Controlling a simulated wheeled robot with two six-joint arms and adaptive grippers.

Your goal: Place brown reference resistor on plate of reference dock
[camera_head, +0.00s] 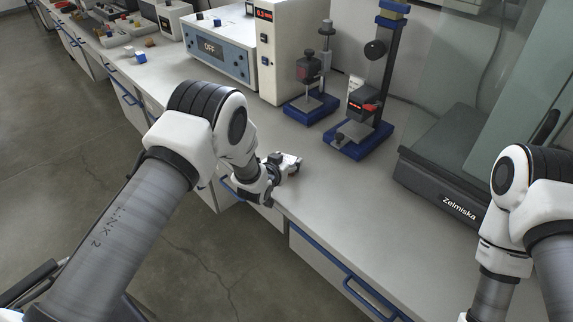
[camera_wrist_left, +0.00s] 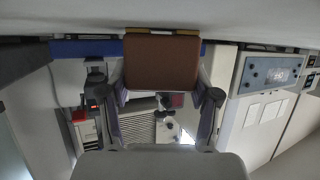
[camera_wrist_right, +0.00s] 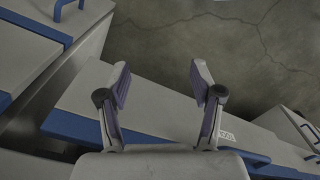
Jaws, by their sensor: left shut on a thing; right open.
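The brown resistor (camera_wrist_left: 160,62) is a brown block held between the fingers of my left gripper (camera_head: 290,163), which is shut on it. In the head view this gripper is low over the bench's front edge, and the block cannot be made out there. Two stands with blue bases are behind and to the right of it: a smaller one (camera_head: 311,107) and a taller one (camera_head: 357,138) with a red clip. I cannot tell which is the reference dock. A blue base edge (camera_wrist_left: 85,48) shows behind the block in the left wrist view. My right gripper (camera_wrist_right: 158,85) is open and empty.
A power unit (camera_head: 222,50) reading OFF and a white tower with a red display (camera_head: 264,14) stand at the back. A black Zelmiska-labelled balance (camera_head: 440,180) is at right. Small blocks (camera_head: 139,57) lie at far left. The front bench is clear. Drawers (camera_wrist_right: 150,105) lie below my right gripper.

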